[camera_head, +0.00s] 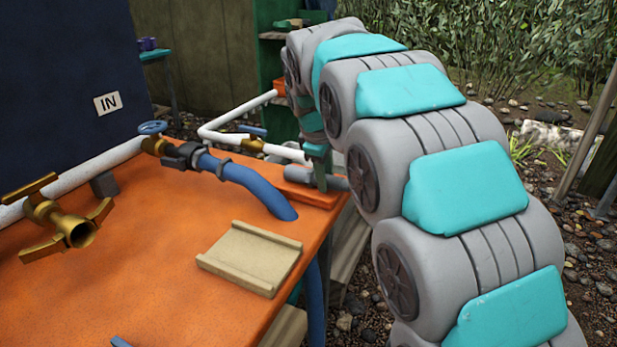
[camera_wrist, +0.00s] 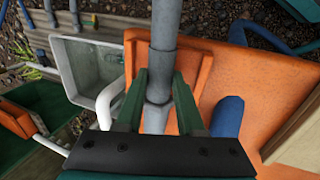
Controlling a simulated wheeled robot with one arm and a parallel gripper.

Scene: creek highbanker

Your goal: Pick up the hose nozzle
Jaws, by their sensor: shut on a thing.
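The hose nozzle appears to be the grey tubular piece (camera_wrist: 163,62) between my fingers in the wrist view. It has a wider collar and a narrower section running to the top of the picture. My gripper (camera_wrist: 160,78) has its green fingers on either side of it, shut on it. In the head view the grey piece (camera_head: 334,183) shows at the far right corner of the orange table, low over an orange raised part. My gripper (camera_head: 319,178) points down onto it, partly hidden by my arm. I cannot tell whether the piece is lifted clear.
The orange table (camera_head: 185,275) carries a blue hose (camera_head: 245,182) with a valve, a brass fitting (camera_head: 70,228) and a beige tray (camera_head: 252,256). White pipes (camera_head: 235,112) run behind. A white-rimmed grey basin (camera_wrist: 88,68) lies left in the wrist view. Pebbles cover the ground.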

